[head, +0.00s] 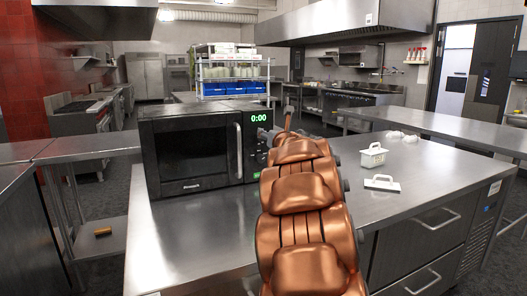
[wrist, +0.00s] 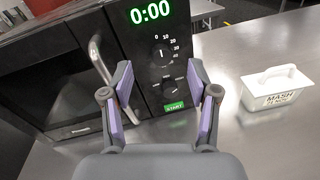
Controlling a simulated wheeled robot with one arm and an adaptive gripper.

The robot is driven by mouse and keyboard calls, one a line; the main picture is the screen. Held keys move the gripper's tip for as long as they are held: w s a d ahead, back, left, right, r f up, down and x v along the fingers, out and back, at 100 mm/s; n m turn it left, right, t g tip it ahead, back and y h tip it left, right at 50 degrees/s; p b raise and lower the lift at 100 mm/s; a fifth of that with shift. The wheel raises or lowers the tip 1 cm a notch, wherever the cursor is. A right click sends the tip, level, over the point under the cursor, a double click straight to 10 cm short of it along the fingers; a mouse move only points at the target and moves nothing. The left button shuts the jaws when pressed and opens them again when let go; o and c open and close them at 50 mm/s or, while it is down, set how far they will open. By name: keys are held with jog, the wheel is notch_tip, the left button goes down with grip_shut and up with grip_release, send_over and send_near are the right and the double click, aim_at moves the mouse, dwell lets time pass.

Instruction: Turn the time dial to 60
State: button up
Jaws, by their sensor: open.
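The black microwave (head: 190,160) stands on a steel counter, its green display (wrist: 151,11) reading 0:00. In the wrist view its upper dial (wrist: 162,54), ringed by numbers from 0 upward, sits above a second dial (wrist: 168,85) and a green START button (wrist: 174,106). I take the upper, numbered one as the time dial. My gripper (wrist: 160,70) is open and empty, its purple-padded fingers spread either side of the dials in the picture. I see no contact with either dial.
The microwave's vertical door handle (wrist: 101,58) is close to the left finger in the wrist view. A white lidded tub (wrist: 276,88) labelled MASH sits to the right.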

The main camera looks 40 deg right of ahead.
jog(key=w+d+f+n+t+y, duration=0.1)
jog(key=w+d+f+n+y, duration=0.2)
jog(key=w+n, duration=0.4)
jog(key=shift+w+d+f+n+t, duration=0.35)
jog(key=shift+w+d+t, duration=0.1)
jog(key=shift+d, duration=0.15)
jog(key=shift+c, duration=0.2)
grip_shut()
dwell(0.5)
